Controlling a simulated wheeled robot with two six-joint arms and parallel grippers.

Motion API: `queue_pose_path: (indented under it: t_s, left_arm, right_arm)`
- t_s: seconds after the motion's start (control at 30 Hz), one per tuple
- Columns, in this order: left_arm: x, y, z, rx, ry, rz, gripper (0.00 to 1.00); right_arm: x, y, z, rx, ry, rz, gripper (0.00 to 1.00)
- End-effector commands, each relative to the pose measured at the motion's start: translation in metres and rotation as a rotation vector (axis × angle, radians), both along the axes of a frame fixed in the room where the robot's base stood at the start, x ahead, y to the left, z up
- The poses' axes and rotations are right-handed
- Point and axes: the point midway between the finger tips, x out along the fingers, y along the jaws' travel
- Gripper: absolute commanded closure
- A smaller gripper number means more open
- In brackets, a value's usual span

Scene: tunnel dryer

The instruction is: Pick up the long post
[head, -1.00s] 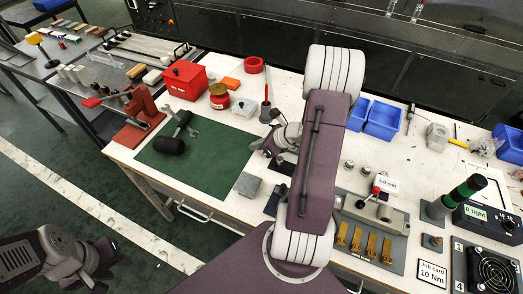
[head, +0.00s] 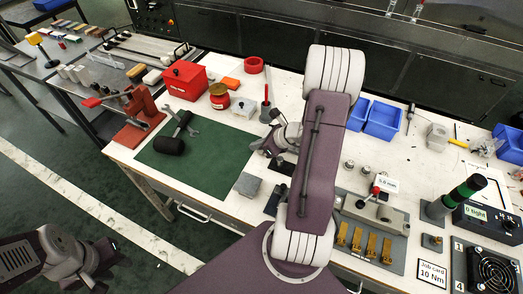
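I cannot single out a long post for sure. Several short metal posts (head: 365,170) stand on the white bench right of my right arm. Several brass pieces (head: 357,241) stand in a row on a grey plate nearer the front edge. My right gripper (head: 259,147) is over the bench, just right of the green mat, partly hidden by its own arm; whether it is open is unclear. My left gripper (head: 103,270) is low at the bottom left, above the floor and away from the bench, its fingers apart and empty.
A green mat (head: 210,165) holds a black-headed mallet (head: 169,146) and a wrench. A red press (head: 139,112), red box (head: 186,78), blue bins (head: 382,120), a green-black cylinder (head: 455,197) and a fan box (head: 490,270) crowd the bench. My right arm covers its middle.

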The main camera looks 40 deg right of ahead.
Motion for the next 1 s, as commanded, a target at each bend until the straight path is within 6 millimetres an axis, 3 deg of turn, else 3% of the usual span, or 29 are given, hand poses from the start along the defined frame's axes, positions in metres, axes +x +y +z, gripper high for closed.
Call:
queue_pose_path:
  t_s: [0.2, 0.4, 0.43, 0.77, 1.0]
  left_arm:
    - [0.000, 0.000, 0.000, 0.000, 0.000, 0.000, 0.64]
    - [0.000, 0.000, 0.000, 0.000, 0.000, 0.000, 0.64]
    - [0.000, 0.000, 0.000, 0.000, 0.000, 0.000, 0.64]
    - [0.000, 0.000, 0.001, 0.000, 0.000, 0.000, 0.64]
    - [0.000, 0.000, 0.013, 0.000, 0.000, 0.000, 0.64]
  right_arm:
    - [0.000, 0.000, 0.000, 0.000, 0.000, 0.000, 0.99]
    - [0.000, 0.000, 0.000, 0.000, 0.000, 0.000, 0.44]
    - [0.000, 0.000, 0.000, 0.000, 0.000, 0.000, 0.38]
    - [-0.001, -0.001, 0.002, -0.001, 0.000, -0.001, 0.38]
    - [-0.028, -0.019, 0.030, -0.002, -0.002, -0.006, 0.38]
